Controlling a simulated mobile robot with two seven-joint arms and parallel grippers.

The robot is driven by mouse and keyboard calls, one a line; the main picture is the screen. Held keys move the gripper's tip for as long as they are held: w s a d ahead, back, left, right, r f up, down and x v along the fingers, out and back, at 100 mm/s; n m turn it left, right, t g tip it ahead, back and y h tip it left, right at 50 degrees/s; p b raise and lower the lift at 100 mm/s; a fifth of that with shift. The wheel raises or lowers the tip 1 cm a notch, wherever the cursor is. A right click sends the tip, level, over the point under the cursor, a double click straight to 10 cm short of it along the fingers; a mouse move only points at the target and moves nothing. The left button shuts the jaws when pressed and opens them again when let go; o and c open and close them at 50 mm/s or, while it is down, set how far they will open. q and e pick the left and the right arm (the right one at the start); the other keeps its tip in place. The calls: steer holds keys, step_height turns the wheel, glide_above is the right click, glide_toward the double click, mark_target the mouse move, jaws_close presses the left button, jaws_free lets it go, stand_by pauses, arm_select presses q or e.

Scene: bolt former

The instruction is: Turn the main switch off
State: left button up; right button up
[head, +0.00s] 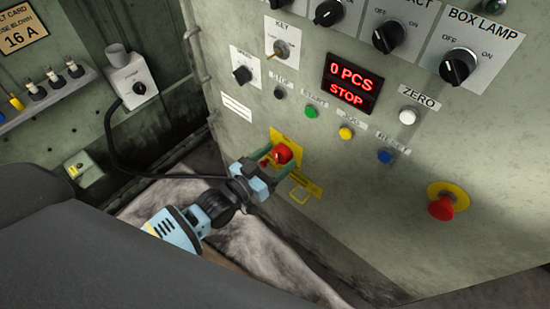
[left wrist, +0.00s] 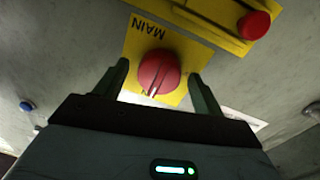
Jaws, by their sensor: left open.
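The main switch is a red round knob (head: 282,152) on a yellow plate, low on the grey-green machine panel. My left gripper (head: 273,157) is at the switch. Its open fingers (left wrist: 160,86) stand on either side of the knob, with a visible gap to it in the left wrist view. I cannot tell how deep the fingertips reach around it. Part of the lower lettering is hidden. My right gripper is not in view.
A yellow bracket with a red cylindrical piece (left wrist: 254,25) sits near the knob. A red mushroom button (head: 441,207) is to the right. Several buttons and selector knobs lie above, around the display (head: 350,84). A black cable (head: 118,158) runs behind my left arm.

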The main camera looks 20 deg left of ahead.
arm_select(q)
steer(key=c, duration=1)
steer(key=shift+o, duration=0.2)
